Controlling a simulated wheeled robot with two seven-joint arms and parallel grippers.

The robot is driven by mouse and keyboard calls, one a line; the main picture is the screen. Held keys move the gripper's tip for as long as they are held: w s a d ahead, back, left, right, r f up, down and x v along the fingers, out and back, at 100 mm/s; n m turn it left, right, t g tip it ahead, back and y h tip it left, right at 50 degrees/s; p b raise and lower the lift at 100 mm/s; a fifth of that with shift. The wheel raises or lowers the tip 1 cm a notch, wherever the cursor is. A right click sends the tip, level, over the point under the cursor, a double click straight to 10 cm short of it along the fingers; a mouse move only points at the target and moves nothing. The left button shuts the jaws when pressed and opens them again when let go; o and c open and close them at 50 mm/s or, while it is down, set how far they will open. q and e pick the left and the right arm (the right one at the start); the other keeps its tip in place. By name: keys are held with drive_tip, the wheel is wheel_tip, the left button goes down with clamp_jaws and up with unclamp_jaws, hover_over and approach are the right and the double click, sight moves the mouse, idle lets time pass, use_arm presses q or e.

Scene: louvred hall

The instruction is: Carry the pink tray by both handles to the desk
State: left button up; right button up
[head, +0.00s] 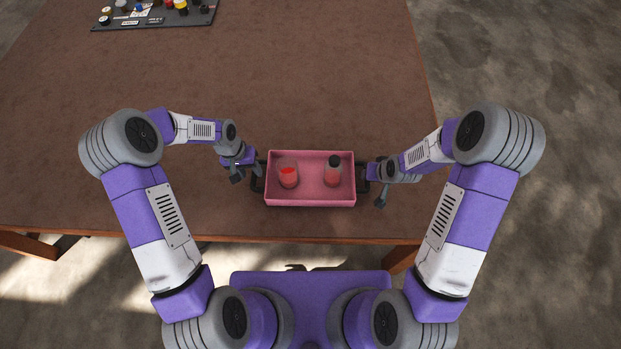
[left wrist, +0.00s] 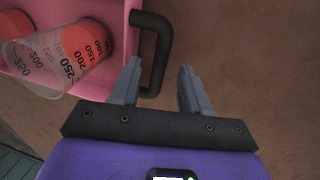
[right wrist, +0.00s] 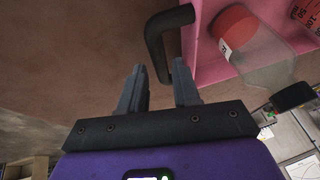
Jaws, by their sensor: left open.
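The pink tray (head: 310,203) is at the front of the brown table (head: 200,100), level, between my two grippers. It holds a beaker of red stuff (head: 288,176) and a black-capped clear bottle with red contents (head: 333,172). My left gripper (head: 247,174) is open at the tray's left handle; the left wrist view shows this black handle (left wrist: 164,45) in line with the gap between the fingers. My right gripper (head: 375,185) is open at the right handle; the right wrist view shows that handle (right wrist: 156,45) between the fingertips. Whether the fingers touch the handles is unclear.
A dark board (head: 165,20) with several small coloured containers lies at the table's far left. The tabletop behind the tray is clear. The table's front edge (head: 200,237) is just in front of the tray, and its right edge is to the right. Concrete floor (head: 540,60) lies beyond.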

sight(253, 175)
use_arm(q)
drive_tip(key=shift+d+f, duration=0.2)
drive_tip(key=shift+f, duration=0.9)
drive_tip(key=shift+d+f, duration=0.2)
drive_tip(key=shift+f, duration=0.85)
use_arm(e)
drive_tip(key=shift+x, duration=2.15)
use_arm(q)
drive_tip(key=c, duration=0.6)
use_arm(e)
clamp_jaws()
use_arm(q)
clamp_jaws()
drive_tip(key=shift+w, duration=0.1)
